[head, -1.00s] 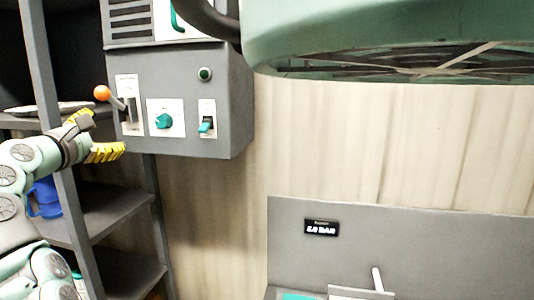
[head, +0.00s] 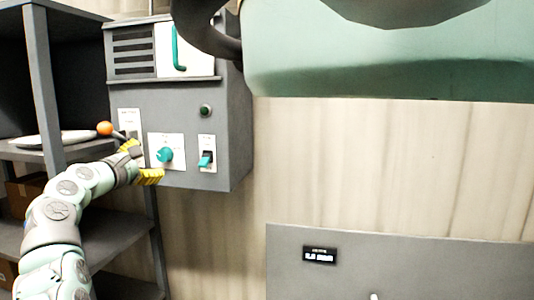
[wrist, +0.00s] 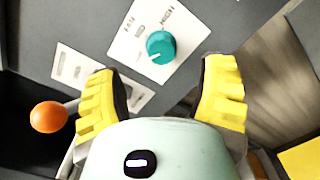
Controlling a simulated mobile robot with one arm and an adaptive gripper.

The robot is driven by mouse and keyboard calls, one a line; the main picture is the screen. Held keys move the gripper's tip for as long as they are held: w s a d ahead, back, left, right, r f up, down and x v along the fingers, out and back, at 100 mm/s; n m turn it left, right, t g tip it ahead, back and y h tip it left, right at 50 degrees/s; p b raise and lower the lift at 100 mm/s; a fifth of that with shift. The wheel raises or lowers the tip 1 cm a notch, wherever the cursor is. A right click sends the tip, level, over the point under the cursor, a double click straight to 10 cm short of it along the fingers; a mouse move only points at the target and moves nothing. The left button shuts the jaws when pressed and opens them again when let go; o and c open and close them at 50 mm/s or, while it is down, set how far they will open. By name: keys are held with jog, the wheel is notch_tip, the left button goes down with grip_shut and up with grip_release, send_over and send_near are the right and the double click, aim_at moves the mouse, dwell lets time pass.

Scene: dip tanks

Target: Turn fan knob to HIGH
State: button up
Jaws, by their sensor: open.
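The fan knob (head: 164,155) is a round teal knob on a white plate in the middle of a grey control box (head: 222,140). In the wrist view the knob (wrist: 161,47) has a white pointer line at its lower left, and its plate carries small lettering, one word seeming to read HIGH. My gripper (head: 141,162) has yellow fingers and is just left of the knob in the head view. In the wrist view my gripper (wrist: 166,95) is open, its fingers apart on either side below the knob, with nothing between them.
A lever with an orange ball (head: 104,129) is left of the knob, close to my gripper; the ball also shows in the wrist view (wrist: 48,117). Shelves (head: 112,245) stand at left.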

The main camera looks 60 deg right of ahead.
aim_at(162, 156)
jog(key=shift+p+x, duration=0.65)
jog(key=shift+x, duration=1.3)
jog(key=shift+d+f, duration=0.1)
jog(key=shift+d, duration=0.65)
jog(key=shift+x, duration=0.8)
jog(key=shift+w, duration=0.15)
jog(key=shift+a, duration=0.1)
jog(key=c, duration=1.2)
jog(key=shift+w+a, duration=0.1)
